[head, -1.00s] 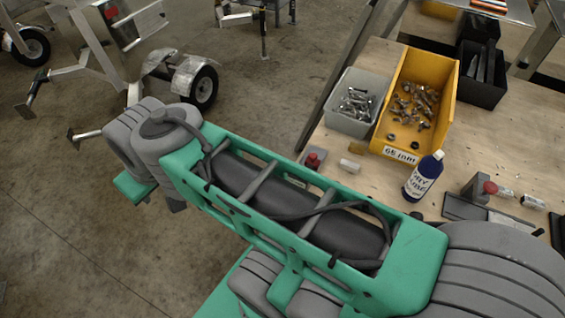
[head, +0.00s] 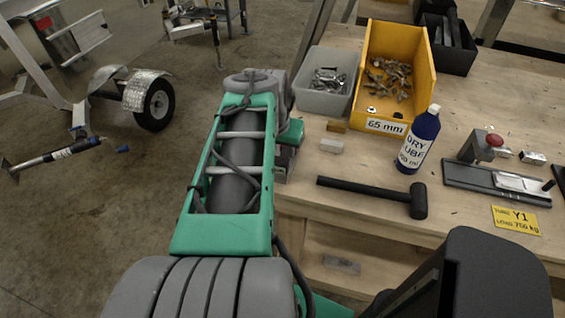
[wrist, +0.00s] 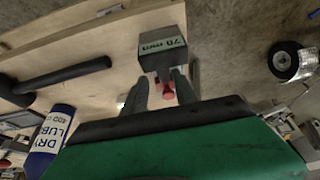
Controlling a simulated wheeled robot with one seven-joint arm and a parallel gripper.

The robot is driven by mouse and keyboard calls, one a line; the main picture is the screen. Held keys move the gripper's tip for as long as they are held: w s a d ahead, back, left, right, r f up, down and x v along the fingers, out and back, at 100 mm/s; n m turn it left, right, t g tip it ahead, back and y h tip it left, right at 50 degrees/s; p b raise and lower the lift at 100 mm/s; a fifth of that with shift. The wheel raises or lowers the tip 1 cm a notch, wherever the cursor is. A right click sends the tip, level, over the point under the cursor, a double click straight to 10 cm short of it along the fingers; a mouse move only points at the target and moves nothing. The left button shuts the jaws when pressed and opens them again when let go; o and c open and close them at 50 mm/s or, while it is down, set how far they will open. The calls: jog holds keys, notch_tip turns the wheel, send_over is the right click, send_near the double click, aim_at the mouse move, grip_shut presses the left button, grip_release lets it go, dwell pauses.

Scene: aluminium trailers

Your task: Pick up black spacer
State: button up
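No black spacer is clearly recognisable. Two small dark pieces (head: 372,109) lie at the front of the yellow bin (head: 426,78), behind its "65 mm" label; they are too small to identify for certain. In the wrist view my gripper (wrist: 163,84) is open, its two grey fingers apart. Between and beyond them show a red knob (wrist: 168,93) and a dark grey block (wrist: 162,55) labelled "70 mm". I cannot tell whether the fingers touch them. In the head view my arm hides the fingers at the bench's left edge.
A grey bin (head: 325,100) of bolts stands left of the yellow bin. A blue bottle (head: 418,145), a black mallet (head: 385,191) and a red-knobbed fixture (head: 489,143) are on the wooden bench. A black bin (head: 449,45) stands at the back. A trailer wheel (head: 155,103) is on the floor left.

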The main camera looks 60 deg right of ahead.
aim_at(283, 158)
jog(key=x, duration=0.6)
jog(key=shift+w+f+p, duration=0.1)
jog(key=shift+w+p, duration=0.05)
jog(key=shift+p, duration=0.15)
jog(key=shift+a, duration=0.1)
grip_shut()
